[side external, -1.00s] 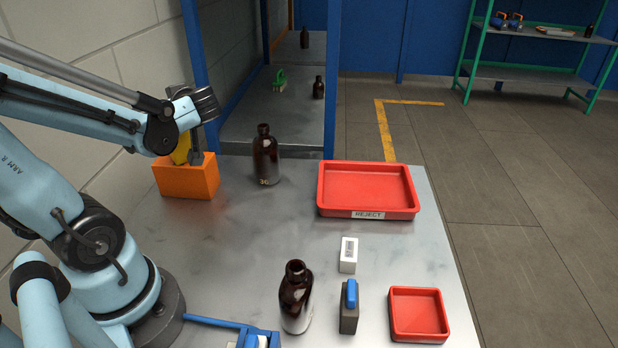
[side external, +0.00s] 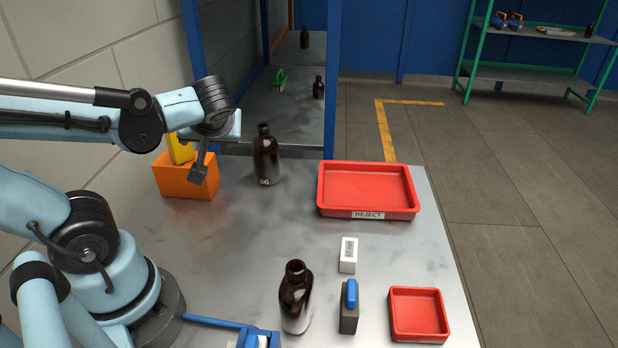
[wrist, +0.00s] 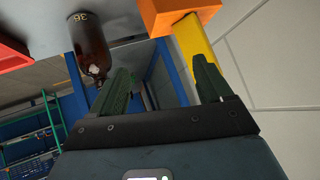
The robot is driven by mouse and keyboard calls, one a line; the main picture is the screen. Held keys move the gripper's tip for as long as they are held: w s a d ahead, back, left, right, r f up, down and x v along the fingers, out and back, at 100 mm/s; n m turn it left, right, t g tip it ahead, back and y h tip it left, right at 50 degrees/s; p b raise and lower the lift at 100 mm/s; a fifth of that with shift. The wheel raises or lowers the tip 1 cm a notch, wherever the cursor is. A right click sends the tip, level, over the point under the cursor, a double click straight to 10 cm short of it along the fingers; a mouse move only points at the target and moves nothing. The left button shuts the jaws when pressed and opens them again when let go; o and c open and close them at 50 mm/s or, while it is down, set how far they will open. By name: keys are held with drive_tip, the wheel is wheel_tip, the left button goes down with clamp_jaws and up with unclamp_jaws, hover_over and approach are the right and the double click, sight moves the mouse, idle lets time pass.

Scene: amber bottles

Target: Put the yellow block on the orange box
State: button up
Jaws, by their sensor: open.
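The yellow block (side external: 180,146) stands on the orange box (side external: 187,182), leaning slightly, at the back left of the table. My gripper (side external: 201,165) is open and empty, in front of and to the right of the block. In the wrist view the yellow block (wrist: 197,47) shows behind the right finger and meets the edge of the orange box (wrist: 165,15). The open gripper (wrist: 160,85) has a clear gap between its green fingers. Part of the block is hidden by the finger there.
A dark amber bottle (side external: 266,157) marked 36 stands just right of the box. Another bottle (side external: 296,298) stands at the front. A red REJECT tray (side external: 367,213), a small red tray (side external: 418,334) and a white block (side external: 348,256) lie to the right. The table's middle is clear.

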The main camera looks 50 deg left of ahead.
drive_tip(key=w+d+f+m+t+h, duration=0.1)
drive_tip(key=w+d+m+t+h, duration=0.1)
drive_tip(key=d+m+h, duration=0.2)
drive_tip(key=w+d+f+m+t+h, duration=0.1)
drive_tip(key=w+d+m+t+h, duration=0.2)
drive_tip(key=d+m+h, duration=0.2)
drive_tip(key=d+m, duration=0.2)
drive_tip(key=d, duration=0.2)
drive_tip(key=shift+w+d+f+m+h, duration=0.2)
drive_tip(key=shift+w+d+m+h, duration=0.1)
drive_tip(key=shift+d+m, duration=0.1)
